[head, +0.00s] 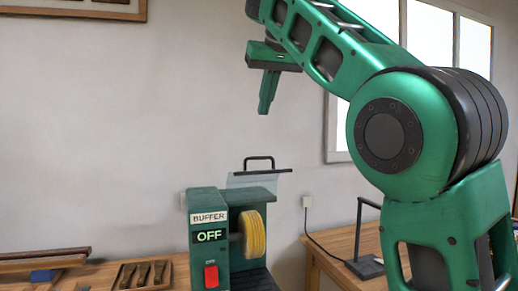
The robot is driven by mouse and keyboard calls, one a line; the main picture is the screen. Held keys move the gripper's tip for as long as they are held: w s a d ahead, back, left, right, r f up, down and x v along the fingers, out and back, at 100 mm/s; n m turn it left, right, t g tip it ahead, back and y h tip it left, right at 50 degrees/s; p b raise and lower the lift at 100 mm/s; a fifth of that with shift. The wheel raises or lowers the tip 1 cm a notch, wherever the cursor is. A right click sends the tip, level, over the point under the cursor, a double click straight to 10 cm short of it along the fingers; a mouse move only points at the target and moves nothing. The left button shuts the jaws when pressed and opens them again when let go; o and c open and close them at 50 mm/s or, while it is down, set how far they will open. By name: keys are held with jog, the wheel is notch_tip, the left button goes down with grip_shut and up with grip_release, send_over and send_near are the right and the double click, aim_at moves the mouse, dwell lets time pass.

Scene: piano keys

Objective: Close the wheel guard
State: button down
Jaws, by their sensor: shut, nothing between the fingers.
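The buffer machine (207,231) stands on the bench, a dark green housing labelled BUFFER and OFF with a red switch. Its yellow buffing wheel (254,234) shows on the right side of the housing. The wheel guard (257,180), a clear panel with a dark edge and a black handle, is raised above the wheel, which is exposed at the front. My gripper (264,111) is above the buffer, pointing down, well apart from the guard. Its fingers are shut and empty.
A wooden tray with several tools (143,274) lies left of the buffer, beside wooden strips (45,257) and a blue block (45,276). A black stand (364,264) is on the right table, near a wall socket with a cord. The space between gripper and guard is clear.

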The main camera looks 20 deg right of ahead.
jog(key=shift+x, duration=2.75)
jog(key=f, duration=0.2)
jog(key=w+f, duration=0.1)
jog(key=f, duration=0.1)
jog(key=shift+a+f, duration=0.2)
jog(key=shift+s+a+f, duration=0.1)
jog(key=shift+s+f, duration=0.6)
jog(key=shift+f, duration=0.3)
